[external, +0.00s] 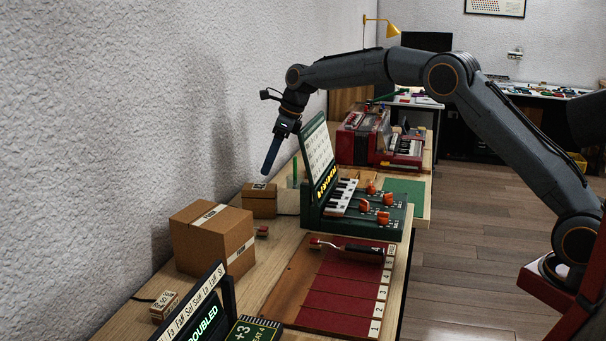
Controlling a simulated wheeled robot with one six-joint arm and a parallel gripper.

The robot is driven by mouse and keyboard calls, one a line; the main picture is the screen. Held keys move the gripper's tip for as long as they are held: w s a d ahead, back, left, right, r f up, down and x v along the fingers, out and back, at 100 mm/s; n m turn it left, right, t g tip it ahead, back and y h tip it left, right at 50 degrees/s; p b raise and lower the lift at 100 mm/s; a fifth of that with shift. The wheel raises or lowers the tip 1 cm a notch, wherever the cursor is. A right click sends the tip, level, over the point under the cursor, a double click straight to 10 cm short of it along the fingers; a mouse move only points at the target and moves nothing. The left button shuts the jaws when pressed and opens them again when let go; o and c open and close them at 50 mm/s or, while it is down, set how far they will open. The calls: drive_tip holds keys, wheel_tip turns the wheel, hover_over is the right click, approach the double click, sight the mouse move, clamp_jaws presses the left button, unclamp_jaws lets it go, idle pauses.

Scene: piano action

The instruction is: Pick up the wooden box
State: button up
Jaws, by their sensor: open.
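A small brown box (259,204), which looks like the wooden box, stands on the wooden bench near the wall, behind a larger cardboard box. It has a light label on its top. My gripper (267,172) points down just above it, with a small gap between the fingertips and the box top. The gripper is open and seen edge-on, so one finger hides the other. Nothing shows between the fingers.
The cardboard box (200,252) stands close in front. A green console with keys (365,210) and a raised panel is just right. A red board (340,290) holds a black-handled tool (350,248). A red instrument (360,138) is behind. The textured wall is close on the left.

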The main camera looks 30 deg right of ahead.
sight(262, 186)
drive_tip(key=x, duration=0.2)
drive_tip(key=shift+f, duration=0.45)
drive_tip(key=shift+p+x, duration=0.7)
drive_tip(key=shift+x, duration=2.3)
drive_tip(key=shift+d+f, duration=0.1)
drive_tip(key=shift+f, duration=0.15)
